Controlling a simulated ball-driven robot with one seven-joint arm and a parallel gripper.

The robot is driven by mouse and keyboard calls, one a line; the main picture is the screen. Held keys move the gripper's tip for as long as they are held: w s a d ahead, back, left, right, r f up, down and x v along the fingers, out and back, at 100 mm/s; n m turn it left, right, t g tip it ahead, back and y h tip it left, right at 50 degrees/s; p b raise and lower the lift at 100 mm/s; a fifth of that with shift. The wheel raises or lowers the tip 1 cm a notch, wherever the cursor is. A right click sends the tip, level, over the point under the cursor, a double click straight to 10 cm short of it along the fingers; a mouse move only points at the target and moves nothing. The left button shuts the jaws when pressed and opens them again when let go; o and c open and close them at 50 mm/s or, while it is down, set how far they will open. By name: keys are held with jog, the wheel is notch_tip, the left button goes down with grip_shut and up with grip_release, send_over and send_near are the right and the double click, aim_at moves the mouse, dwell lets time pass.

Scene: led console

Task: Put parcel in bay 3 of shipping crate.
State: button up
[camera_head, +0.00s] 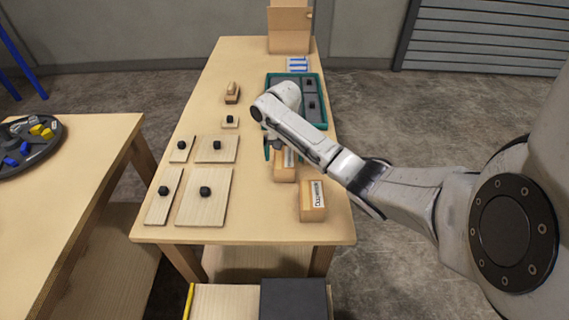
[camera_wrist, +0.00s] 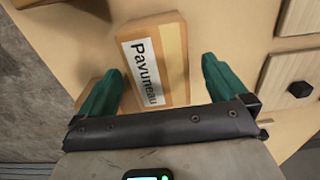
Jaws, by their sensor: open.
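A tan parcel (camera_wrist: 157,65) with a white label reading "Pavuneau" lies on the table in the wrist view. My gripper (camera_wrist: 160,75) has its two teal fingers spread, one on each side of the parcel, with a gap on the right. In the head view this parcel (camera_head: 285,174) is partly hidden by my arm, with my gripper (camera_head: 274,146) over its far end. A second labelled tan parcel (camera_head: 312,205) stands nearer the front edge. A teal-rimmed crate (camera_head: 323,124) with dark grey panels and black knobs sits behind my arm, partly hidden. No bay numbers are readable.
Several pale wooden panels with black knobs, such as this one (camera_head: 208,211), lie on the left half of the table. A wooden block (camera_head: 232,95), blue-and-white striped item (camera_head: 297,64) and upright tan box (camera_head: 289,30) are farther back. A side table (camera_head: 75,185) stands left.

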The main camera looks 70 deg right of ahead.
aim_at(284, 156)
jog(key=shift+d+f, duration=0.2)
jog(key=shift+f, duration=1.25)
jog(key=shift+d+f, duration=0.15)
jog(key=shift+f, duration=1.3)
jog(key=shift+w, duration=0.1)
jog(key=c, duration=1.4)
jog(key=shift+r+p, duration=0.3)
jog(key=shift+r, duration=0.3)
jog(key=shift+c, duration=0.2)
notch_tip(284, 156, up, 2)
jog(key=shift+r, duration=0.15)
jog(key=s+r, duration=0.2)
jog(key=s+a+r, duration=0.1)
jog(key=s+r, duration=0.1)
jog(key=r, duration=0.1)
jog(key=shift+s, duration=0.15)
jog(key=s+a+r+p, duration=0.2)
jog(key=s+r+p, duration=0.2)
jog(key=s, duration=0.5)
jog(key=shift+s+a+r, duration=0.15)
jog(key=shift+s+r, duration=0.05)
jog(key=shift+r, duration=0.1)
